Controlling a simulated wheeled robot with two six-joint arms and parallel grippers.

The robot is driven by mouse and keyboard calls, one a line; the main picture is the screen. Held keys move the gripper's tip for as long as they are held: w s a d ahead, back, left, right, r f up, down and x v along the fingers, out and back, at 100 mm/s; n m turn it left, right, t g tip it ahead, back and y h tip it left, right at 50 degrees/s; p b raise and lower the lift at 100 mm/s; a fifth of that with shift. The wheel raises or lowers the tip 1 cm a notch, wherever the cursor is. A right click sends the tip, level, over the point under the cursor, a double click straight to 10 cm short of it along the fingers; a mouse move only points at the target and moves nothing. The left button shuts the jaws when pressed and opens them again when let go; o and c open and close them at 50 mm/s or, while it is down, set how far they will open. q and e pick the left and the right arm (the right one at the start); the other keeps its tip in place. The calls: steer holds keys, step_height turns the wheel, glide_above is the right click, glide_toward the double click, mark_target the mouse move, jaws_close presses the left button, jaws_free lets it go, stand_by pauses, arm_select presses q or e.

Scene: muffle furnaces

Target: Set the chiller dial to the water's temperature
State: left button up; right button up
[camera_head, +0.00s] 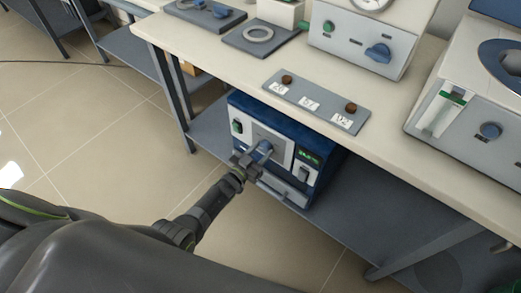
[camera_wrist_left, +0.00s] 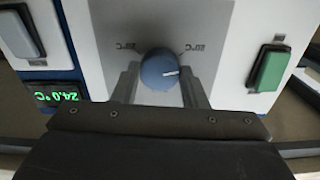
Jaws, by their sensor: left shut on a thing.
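The chiller (camera_head: 268,115) is a blue box with a pale front panel on the lower shelf. Its round blue dial (camera_wrist_left: 158,70) has a white pointer mark that points right in the left wrist view, with small scale labels on both sides. My left gripper (camera_head: 254,158) is shut on the dial, one finger on each side of it; the fingers also show in the left wrist view (camera_wrist_left: 160,86). The green display (camera_head: 308,157) appears upside down in the left wrist view (camera_wrist_left: 59,96) and reads 24.0 °C. My right gripper is out of view.
On the bench above, a grey plate (camera_head: 318,103) carries labels and two brown knobs. A white device with a blue knob (camera_head: 378,53) and a larger apparatus (camera_head: 474,135) stand behind and right. The chiller has a green switch (camera_wrist_left: 271,69). The bench edge overhangs the shelf.

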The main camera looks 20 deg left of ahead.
mark_target(263, 149)
arm_select(q)
steer(key=shift+n, duration=1.4)
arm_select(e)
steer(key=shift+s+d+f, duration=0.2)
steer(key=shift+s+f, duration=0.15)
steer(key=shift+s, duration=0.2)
arm_select(q)
steer(key=shift+p, duration=0.3)
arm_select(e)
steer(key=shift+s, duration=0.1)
arm_select(q)
steer(key=o, duration=1)
steer(key=shift+s+a, duration=0.2)
steer(key=shift+s, duration=0.35)
steer(key=p+v, duration=0.1)
steer(key=v, duration=0.2)
steer(key=shift+p, duration=0.3)
steer(key=p+v, duration=0.2)
steer(key=v, duration=1.1)
steer(key=shift+s, duration=0.2)
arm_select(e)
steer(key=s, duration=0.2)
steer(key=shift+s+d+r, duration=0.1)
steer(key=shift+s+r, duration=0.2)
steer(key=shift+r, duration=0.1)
